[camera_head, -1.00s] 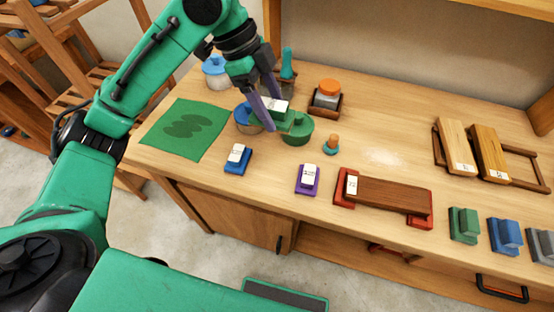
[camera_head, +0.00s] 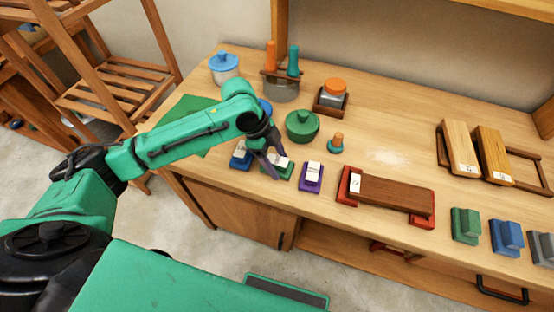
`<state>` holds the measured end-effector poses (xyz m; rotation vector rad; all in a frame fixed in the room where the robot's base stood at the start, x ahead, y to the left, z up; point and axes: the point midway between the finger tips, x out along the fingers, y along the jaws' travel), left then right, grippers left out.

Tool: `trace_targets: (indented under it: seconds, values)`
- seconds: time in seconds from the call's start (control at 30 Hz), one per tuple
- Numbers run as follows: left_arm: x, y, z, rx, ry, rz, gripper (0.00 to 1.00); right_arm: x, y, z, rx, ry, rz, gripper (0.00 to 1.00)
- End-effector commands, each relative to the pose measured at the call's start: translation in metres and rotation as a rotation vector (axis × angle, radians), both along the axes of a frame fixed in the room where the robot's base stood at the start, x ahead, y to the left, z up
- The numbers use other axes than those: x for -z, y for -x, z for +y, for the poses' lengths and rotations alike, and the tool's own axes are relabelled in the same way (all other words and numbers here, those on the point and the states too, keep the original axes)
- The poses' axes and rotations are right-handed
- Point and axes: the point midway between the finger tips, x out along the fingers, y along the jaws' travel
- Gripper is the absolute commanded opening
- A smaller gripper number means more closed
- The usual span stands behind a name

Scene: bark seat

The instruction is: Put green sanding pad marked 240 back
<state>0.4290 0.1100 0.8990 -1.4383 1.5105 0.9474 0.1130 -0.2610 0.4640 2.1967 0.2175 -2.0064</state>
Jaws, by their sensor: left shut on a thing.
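The green sanding pad (camera_head: 285,171) with a white label is at the front of the bench, between a blue pad (camera_head: 241,156) and a purple pad (camera_head: 312,177), both also labelled. My left gripper (camera_head: 272,166) is shut on the green pad and covers part of it. The pad is at or just above the bench top; I cannot tell if it touches. The number on its label is too small to read. My right gripper does not show.
A green lidded pot (camera_head: 302,126), a small peg (camera_head: 336,144) and a red-ended brown block (camera_head: 393,196) stand nearby. An orange-lidded jar (camera_head: 332,93) is behind. A green mat (camera_head: 196,112) lies left, partly under my arm. The bench's front edge is close to the pads.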

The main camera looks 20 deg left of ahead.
Motion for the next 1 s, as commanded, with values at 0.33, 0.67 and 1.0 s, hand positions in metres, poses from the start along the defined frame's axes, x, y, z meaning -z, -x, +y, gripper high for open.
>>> trace_targets:
  seconds: [0.33, 0.67, 1.0]
  values:
    - [0.0, 0.0, 0.0, -0.001, -0.001, 0.001, 0.98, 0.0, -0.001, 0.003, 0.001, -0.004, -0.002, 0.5]
    - [-0.032, -0.002, 0.014, -0.003, -0.001, -0.004, 0.98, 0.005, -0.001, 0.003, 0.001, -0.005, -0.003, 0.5]
    - [-0.106, -0.001, 0.043, -0.002, 0.0, 0.001, 0.98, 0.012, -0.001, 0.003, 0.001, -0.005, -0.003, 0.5]
